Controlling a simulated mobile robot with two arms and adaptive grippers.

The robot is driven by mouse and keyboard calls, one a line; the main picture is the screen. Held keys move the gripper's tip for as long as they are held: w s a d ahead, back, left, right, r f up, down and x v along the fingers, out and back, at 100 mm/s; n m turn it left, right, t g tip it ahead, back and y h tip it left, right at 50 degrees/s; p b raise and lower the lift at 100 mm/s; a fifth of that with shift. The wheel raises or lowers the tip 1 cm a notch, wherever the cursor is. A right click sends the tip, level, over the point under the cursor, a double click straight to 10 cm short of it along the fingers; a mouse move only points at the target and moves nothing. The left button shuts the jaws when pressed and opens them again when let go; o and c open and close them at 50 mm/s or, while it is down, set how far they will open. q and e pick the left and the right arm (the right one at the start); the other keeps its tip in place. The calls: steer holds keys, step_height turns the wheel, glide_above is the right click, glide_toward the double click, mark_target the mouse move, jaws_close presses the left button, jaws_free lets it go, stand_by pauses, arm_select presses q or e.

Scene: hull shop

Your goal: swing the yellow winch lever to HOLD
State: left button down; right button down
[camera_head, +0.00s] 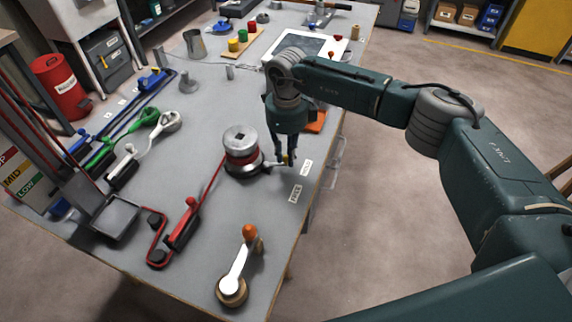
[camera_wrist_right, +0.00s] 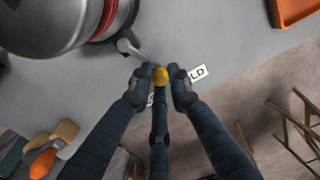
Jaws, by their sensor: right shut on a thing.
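The winch (camera_head: 241,150) is a grey and red drum on the bench. Its lever sticks out to the right and ends in a yellow knob (camera_wrist_right: 160,75). My right gripper (camera_head: 285,162) points down and is shut on the yellow knob, with fingers on both sides of it in the wrist view. The HOLD label (camera_head: 306,168) lies just beyond the knob, showing only "LD" in the wrist view (camera_wrist_right: 198,73). A second label (camera_head: 296,194) lies nearer; the fingers partly hide it in the wrist view. The lever seems to point between the two labels. My left gripper is not seen.
A red strap runs from the winch to a red-handled tool (camera_head: 183,226). A white crank with an orange knob (camera_head: 249,232) stands at the near edge. An orange tray (camera_head: 316,122) lies behind my right gripper. The bench's right edge is close by.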

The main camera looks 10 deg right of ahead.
steer(key=shift+w+n+b, duration=0.3)
steer(key=shift+n+b, duration=0.2)
steer(key=shift+b, duration=0.1)
steer(key=shift+r, duration=0.1)
steer(key=c, duration=1.6)
jaws_free()
steer(key=shift+c, duration=0.2)
step_height(320, 180, up, 12)
steer(key=shift+s, duration=0.1)
